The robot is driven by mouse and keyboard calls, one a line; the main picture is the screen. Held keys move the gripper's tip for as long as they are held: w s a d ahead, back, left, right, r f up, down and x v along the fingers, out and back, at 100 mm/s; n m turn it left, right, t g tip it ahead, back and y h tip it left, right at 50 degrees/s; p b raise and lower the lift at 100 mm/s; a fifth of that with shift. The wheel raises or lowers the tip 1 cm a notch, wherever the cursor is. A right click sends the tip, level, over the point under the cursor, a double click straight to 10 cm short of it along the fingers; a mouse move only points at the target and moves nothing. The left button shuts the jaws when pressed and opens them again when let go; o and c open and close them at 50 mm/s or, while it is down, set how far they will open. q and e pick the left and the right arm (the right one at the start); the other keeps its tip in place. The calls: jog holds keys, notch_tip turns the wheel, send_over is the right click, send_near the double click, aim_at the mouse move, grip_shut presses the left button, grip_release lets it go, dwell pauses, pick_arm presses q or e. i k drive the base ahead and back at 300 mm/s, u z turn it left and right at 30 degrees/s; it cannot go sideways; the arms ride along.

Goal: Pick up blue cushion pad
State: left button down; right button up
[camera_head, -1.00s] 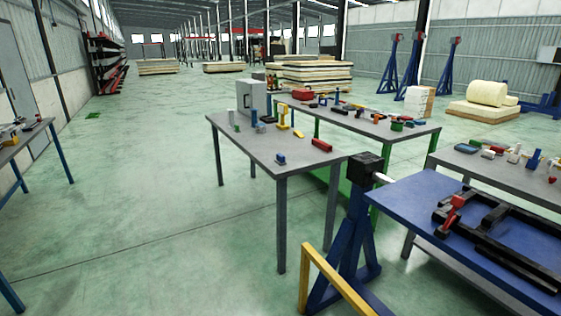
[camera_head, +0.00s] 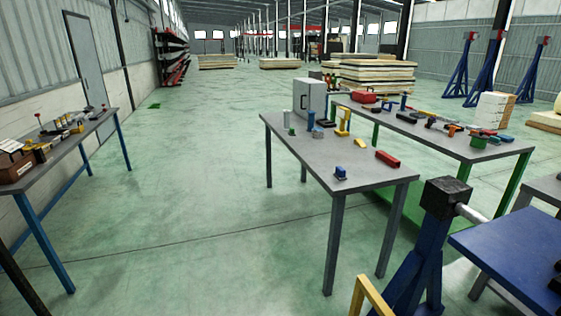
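A small blue object (camera_head: 341,173) sits on the front corner of the grey table (camera_head: 335,160) in the middle of the view. It is too small to tell for sure that it is the blue cushion pad. Another blue piece (camera_head: 311,121), upright and taller, stands farther back on the same table. Neither of my grippers is in view.
The grey table also holds a red block (camera_head: 387,158), a yellow part (camera_head: 343,122) and a grey cabinet (camera_head: 310,97). A blue stand (camera_head: 428,245) and a blue table (camera_head: 515,250) are at the right. A cluttered table (camera_head: 75,145) is at the left. Green floor between is free.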

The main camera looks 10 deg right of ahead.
aim_at(340, 173)
jog(key=u, duration=0.6)
jog(key=i, duration=2.15)
jog(key=z, duration=0.5)
jog(key=i, duration=1.3)
jog(key=z, duration=0.95)
